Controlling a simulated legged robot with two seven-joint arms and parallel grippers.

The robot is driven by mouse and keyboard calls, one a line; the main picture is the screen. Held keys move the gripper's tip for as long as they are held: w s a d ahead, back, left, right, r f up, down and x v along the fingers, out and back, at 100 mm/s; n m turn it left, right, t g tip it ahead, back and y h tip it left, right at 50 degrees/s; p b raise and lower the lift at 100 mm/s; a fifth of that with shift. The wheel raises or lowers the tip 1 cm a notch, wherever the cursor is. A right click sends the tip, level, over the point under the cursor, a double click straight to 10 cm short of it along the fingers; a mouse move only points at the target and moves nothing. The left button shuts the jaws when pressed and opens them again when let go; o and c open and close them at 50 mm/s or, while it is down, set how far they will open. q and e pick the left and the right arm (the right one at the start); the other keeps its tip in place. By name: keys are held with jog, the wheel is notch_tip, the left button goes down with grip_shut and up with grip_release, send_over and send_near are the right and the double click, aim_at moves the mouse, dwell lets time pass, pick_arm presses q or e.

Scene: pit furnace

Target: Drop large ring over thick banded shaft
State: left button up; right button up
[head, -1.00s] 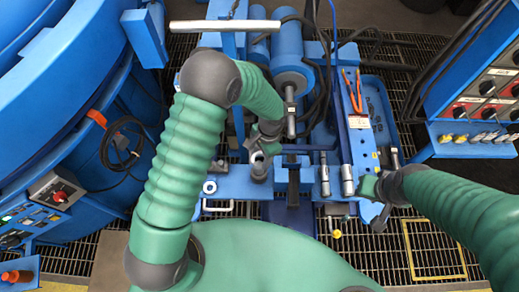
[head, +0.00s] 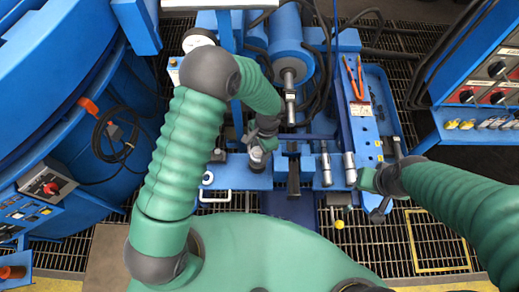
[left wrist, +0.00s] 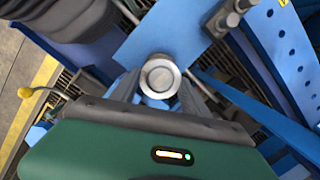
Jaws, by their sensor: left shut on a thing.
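My left gripper (head: 257,150) is low over the near blue bench, under my green arm. A round pale metal piece (head: 257,156) sits at its fingertips. In the left wrist view this piece (left wrist: 161,77) shows end-on, a bright rim around a grey disc, between the fingers. The gripper is shut on it. I cannot tell whether the rim is the large ring around a shaft or the end of one solid part. No bands show from above. My right gripper (head: 372,190) is beside the blue rail at the right; its jaws are unclear.
Two upright metal cylinders (head: 338,166) stand right of the bench middle. A small pale ring (head: 207,178) and a white handle (head: 214,197) are at the bench's left. A control panel (head: 490,80) stands at right.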

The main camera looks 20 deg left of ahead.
pick_arm(q)
jog(key=shift+a, duration=0.15)
jog(key=o, duration=1.4)
jog(key=shift+c, duration=0.2)
jog(key=o, duration=0.3)
jog(key=shift+o, duration=0.2)
notch_tip(320, 180, up, 17)
jog(key=w+d+p, duration=0.1)
jog(key=w+d, duration=0.1)
jog(key=shift+f+p, duration=0.2)
jog(key=shift+p, duration=0.1)
